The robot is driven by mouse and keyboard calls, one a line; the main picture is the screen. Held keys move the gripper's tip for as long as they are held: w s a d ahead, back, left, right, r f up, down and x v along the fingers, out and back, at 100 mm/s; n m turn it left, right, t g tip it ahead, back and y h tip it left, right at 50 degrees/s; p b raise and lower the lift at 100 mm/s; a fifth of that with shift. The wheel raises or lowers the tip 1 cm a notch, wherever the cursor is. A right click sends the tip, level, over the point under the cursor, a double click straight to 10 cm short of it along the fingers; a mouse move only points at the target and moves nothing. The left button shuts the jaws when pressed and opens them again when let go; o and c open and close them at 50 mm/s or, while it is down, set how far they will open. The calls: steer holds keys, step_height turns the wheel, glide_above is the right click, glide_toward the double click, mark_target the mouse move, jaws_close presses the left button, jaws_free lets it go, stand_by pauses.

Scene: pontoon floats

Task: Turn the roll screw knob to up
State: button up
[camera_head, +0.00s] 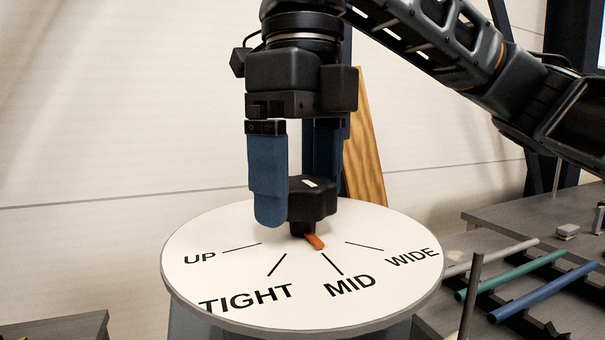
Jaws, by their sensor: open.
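The roll screw knob (314,204) is black with a short white mark on top. It stands at the middle of a round white dial plate (215,288) lettered UP, TIGHT, MID and WIDE. An orange pointer (315,241) at the knob's base points toward the front, close to the MID line. The UP line is on the left of the plate. My gripper (293,190) points straight down over the knob, with its blue fingers apart on either side of it. The right finger is partly hidden behind the knob, and I cannot tell whether either finger touches it.
A wooden board (363,145) leans behind the plate. At the right, a grey bench (510,222) holds grey, green and blue rods (543,291). A thin upright post (470,298) stands at the front right. A dark surface (62,328) shows at the lower left.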

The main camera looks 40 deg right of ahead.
steer(key=shift+c, duration=0.2)
steer(key=c, duration=1)
